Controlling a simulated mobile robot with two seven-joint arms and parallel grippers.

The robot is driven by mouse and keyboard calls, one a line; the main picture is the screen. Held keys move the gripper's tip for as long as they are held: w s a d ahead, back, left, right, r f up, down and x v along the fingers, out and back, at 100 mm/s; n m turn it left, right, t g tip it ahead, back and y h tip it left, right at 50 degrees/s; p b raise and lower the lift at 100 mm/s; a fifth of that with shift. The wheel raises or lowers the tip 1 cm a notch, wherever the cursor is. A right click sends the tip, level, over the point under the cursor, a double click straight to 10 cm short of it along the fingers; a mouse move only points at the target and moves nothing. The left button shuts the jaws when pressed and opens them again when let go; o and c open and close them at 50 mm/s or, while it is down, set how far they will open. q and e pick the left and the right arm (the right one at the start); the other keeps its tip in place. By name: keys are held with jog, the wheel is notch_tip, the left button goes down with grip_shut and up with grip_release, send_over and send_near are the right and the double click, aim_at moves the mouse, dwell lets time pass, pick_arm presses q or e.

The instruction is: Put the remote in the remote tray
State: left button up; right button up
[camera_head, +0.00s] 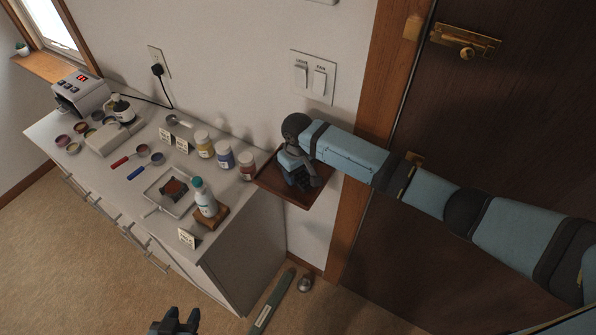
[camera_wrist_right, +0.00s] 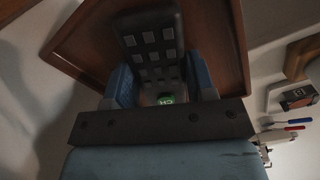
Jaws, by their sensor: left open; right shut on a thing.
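The remote (camera_wrist_right: 152,48) is dark with several grey buttons and a green one. It lies between the blue fingers of my right gripper (camera_wrist_right: 160,88), which is shut on it. In the right wrist view the brown wooden remote tray (camera_wrist_right: 222,32) lies behind and around the remote's far end. In the head view the tray (camera_head: 310,198) juts from the wall, and my right gripper (camera_head: 300,184) is over it, largely hiding the remote. I cannot tell whether the remote touches the tray. My left gripper (camera_head: 176,325) is open and empty at the bottom edge, low over the floor.
The counter (camera_head: 120,197) left of the tray holds several jars (camera_head: 247,165), a teal-capped bottle (camera_head: 205,196), a small tray (camera_head: 154,205) and red and blue tools. Light switches (camera_head: 312,76) are on the wall above. A dark door (camera_head: 500,120) stands at right.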

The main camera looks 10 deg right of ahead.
jog(key=o, duration=1)
jog(key=shift+f, duration=0.1)
jog(key=shift+c, duration=0.2)
notch_tip(320, 180, up, 12)
jog(key=s+a+f+y, duration=0.1)
jog(key=f, duration=0.1)
jog(key=s+a+f+t+y, duration=0.1)
jog(key=s+a, duration=0.1)
jog(key=s+a+f, duration=0.1)
jog(key=s+f, duration=0.1)
jog(key=shift+a+f+n+t+y+b, duration=0.15)
jog(key=shift+f+n+t+y+b, duration=0.15)
jog(key=shift+f+t+y+b, duration=0.1)
jog(key=s+d+f+t, duration=0.3)
jog(key=s+f, duration=0.1)
jog(key=s, duration=0.4)
jog(key=s+d+f+m+t, duration=0.1)
jog(key=s+d+f+t, duration=0.2)
jog(key=s, duration=0.5)
jog(key=s+d+f+m+t, duration=0.1)
jog(key=s+d+f+t, duration=0.2)
jog(key=s, duration=0.5)
notch_tip(320, 180, down, 2)
jog(key=shift+d+f, duration=0.15)
jog(key=shift+d, duration=0.35)
